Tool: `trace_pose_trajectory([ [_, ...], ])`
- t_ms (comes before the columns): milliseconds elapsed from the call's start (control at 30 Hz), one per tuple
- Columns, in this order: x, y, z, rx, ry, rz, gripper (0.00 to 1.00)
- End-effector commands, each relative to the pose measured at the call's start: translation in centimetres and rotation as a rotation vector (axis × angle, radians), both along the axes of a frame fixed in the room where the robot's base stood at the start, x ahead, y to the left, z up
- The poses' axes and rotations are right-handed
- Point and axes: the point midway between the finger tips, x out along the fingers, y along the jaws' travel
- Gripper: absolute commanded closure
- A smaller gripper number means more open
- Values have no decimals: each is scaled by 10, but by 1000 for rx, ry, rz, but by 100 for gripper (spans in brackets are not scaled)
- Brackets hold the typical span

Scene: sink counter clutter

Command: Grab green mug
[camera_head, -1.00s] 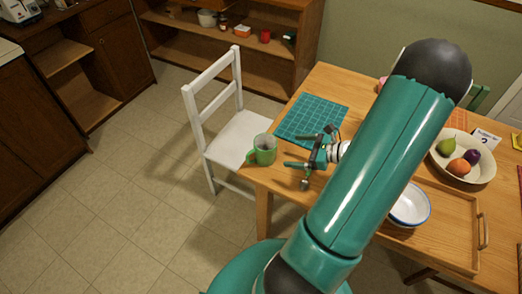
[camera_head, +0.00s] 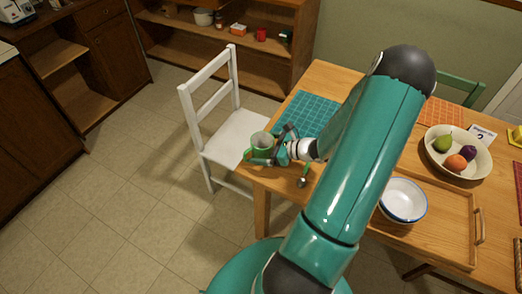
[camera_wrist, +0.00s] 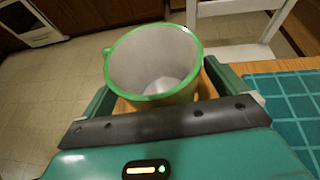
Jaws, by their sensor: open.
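The green mug (camera_head: 261,143) stands upright at the left corner of the wooden table. In the wrist view the mug (camera_wrist: 153,62) shows its green rim and pale, empty inside, with its handle on the left. My gripper (camera_head: 264,150) is open at the mug. In the wrist view my gripper (camera_wrist: 158,92) has one finger on each side of the mug's lower body. I cannot tell whether the fingers touch it. The mug's base is partly hidden by my gripper.
A teal gridded mat (camera_head: 306,114) lies behind the mug. A white chair (camera_head: 222,132) stands close to the table's left edge. A fruit bowl (camera_head: 436,162), a white bowl (camera_head: 404,200) and a wooden tray (camera_head: 446,236) are farther right. The table edge is close to the mug.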

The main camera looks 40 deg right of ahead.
Motion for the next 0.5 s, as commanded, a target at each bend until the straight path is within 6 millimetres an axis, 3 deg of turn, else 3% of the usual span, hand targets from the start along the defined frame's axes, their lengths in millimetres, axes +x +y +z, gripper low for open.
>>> trace_pose_trajectory([
  [67,0,0,0,0,0,0,3],
  [367,-1,0,0,1,0,0,60],
  [500,-1,0,1,0,-1,0,60],
])
